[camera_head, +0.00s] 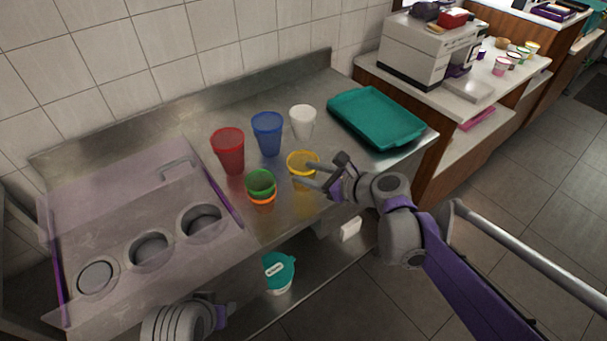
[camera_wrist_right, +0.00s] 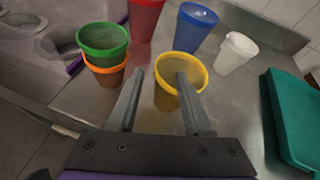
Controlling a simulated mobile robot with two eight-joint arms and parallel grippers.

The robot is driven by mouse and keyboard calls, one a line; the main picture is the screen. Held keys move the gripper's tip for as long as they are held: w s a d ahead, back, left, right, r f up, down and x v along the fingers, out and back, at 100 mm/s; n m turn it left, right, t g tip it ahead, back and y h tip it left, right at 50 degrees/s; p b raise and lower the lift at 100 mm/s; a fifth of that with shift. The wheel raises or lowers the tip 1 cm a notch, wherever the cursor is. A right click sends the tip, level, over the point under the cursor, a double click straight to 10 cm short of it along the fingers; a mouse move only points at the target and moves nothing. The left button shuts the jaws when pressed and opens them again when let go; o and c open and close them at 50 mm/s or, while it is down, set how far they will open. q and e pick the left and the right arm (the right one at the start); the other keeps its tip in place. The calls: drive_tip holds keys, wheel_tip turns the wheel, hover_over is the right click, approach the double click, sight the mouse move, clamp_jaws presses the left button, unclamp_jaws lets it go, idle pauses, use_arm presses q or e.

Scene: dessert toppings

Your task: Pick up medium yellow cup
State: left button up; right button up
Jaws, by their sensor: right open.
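The yellow cup (camera_head: 303,156) stands upright on the steel counter, near its front edge. It also shows in the right wrist view (camera_wrist_right: 193,62). My right gripper (camera_head: 303,173) is open at the cup. In the right wrist view its fingers (camera_wrist_right: 160,77) point at the cup: the left finger lies left of the cup, and the right finger overlaps the cup's rim and mouth. I cannot tell whether that finger is inside the cup or above it. Nothing is held. Part of my left arm's end (camera_head: 190,322) shows at the bottom; its fingers are not clear.
A green cup (camera_head: 260,184) stacked in an orange cup (camera_head: 262,201) stands close left. Red (camera_head: 228,152), blue (camera_head: 267,134) and white (camera_head: 303,120) cups stand behind. A teal tray (camera_head: 377,117) lies right. A clear cover (camera_head: 120,225) over round wells is at left.

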sight(291, 169)
drive_tip(key=x, duration=0.4)
drive_tip(key=shift+w+a+f, duration=0.15)
drive_tip(key=shift+a, duration=0.05)
drive_tip(key=shift+c, duration=0.2)
clamp_jaws()
idle(1.0)
